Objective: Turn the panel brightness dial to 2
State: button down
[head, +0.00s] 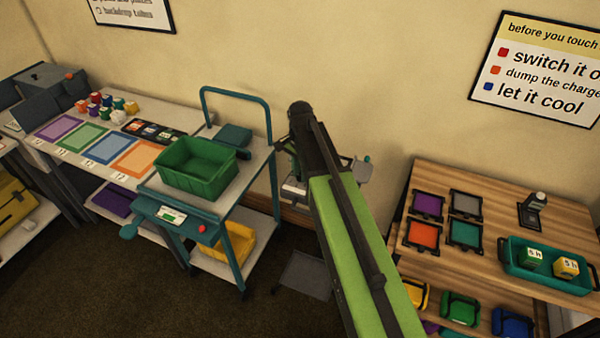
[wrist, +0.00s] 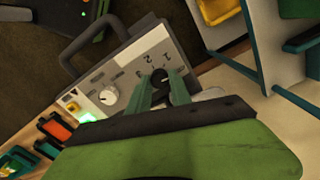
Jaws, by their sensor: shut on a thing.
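In the wrist view, a pale control panel (wrist: 128,70) carries a dark dial (wrist: 160,75) with printed numbers beside it, a 1 and a 2 among them. The teal fingers of my gripper (wrist: 163,87) are shut on this dark dial, one on each side. Where its pointer stands is too small and too covered to tell. A second, white dial (wrist: 109,97) sits apart on the same panel. In the head view, a bit of the panel unit (head: 293,188) shows beside my green arm, which hides my gripper and the dials.
The panel has a dark handle (wrist: 72,45), a yellow button (wrist: 72,106) and a lit green spot (wrist: 88,118). A trolley with a green bin (head: 197,170) stands left. A wooden table (head: 480,195) with a teal tray (head: 548,277) stands right.

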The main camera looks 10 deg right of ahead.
jog(key=n, duration=0.5)
jog(key=shift+w, duration=0.1)
jog(key=n, duration=0.9)
jog(key=shift+n, duration=0.4)
jog(key=n, duration=0.4)
jog(key=shift+n, duration=0.3)
jog(key=c, duration=1.2)
grip_release()
jog(key=shift+o, duration=0.2)
